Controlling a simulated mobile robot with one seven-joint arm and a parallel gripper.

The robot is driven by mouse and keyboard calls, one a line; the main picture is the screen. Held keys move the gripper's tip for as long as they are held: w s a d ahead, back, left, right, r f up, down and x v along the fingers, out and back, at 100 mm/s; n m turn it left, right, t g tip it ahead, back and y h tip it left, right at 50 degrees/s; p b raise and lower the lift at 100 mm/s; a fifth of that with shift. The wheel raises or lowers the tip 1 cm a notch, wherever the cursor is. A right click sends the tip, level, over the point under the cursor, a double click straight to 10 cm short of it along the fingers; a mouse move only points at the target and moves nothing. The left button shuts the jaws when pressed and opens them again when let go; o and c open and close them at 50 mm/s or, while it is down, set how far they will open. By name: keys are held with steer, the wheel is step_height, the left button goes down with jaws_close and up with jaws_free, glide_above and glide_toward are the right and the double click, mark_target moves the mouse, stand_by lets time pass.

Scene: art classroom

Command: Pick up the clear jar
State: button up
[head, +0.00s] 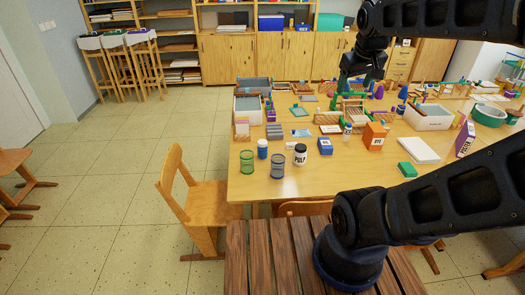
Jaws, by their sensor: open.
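Two see-through containers stand at the front left of the table (250,187). One is a green-tinted jar (247,162). The other is a greyish-blue clear jar (277,166), just right of it and slightly nearer the front edge. Both look upright, and nothing covers them. I cannot tell from their small size which one the task means. My gripper (346,84) hangs over the back middle of the table, behind and to the right of both jars, well apart from them. It is open; its fingertips are small and dark against the clutter.
A white-capped blue bottle (262,149) and a black PULP jar (300,154) stand close behind the jars. A blue box (325,146) and an orange box (374,136) stand farther right. Clutter fills the table's back. A wooden chair (192,200) stands at the left edge.

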steer(key=w+d+f+n+t+h, duration=0.1)
steer(key=w+d+f+n, duration=0.2)
steer(key=w, duration=0.5)
steer(key=w+d+f+n+h, duration=0.1)
steer(key=w+f+n, duration=0.1)
steer(key=w+n, duration=0.55)
steer(key=w+d+f+n+t+h, duration=0.1)
steer(key=w+d+f+n, duration=0.15)
steer(key=w, duration=0.75)
steer(key=w+a+f+n+t, duration=0.1)
steer(key=w+a+f+n, duration=0.2)
steer(key=w+a+n, duration=0.35)
steer(key=w+a+f+n+t, duration=0.1)
steer(key=w+a+f+n, duration=0.25)
steer(key=w+n, duration=0.55)
steer(key=s+a+n, duration=0.2)
steer(key=a+n, duration=1.2)
steer(key=n, duration=0.6)
steer(key=s+a+r+n+h, duration=0.6)
steer(key=s+a+r+n, duration=0.5)
steer(key=s+a+r, duration=0.4)
glide_toward(260, 143)
steer(key=shift+x, duration=4.7)
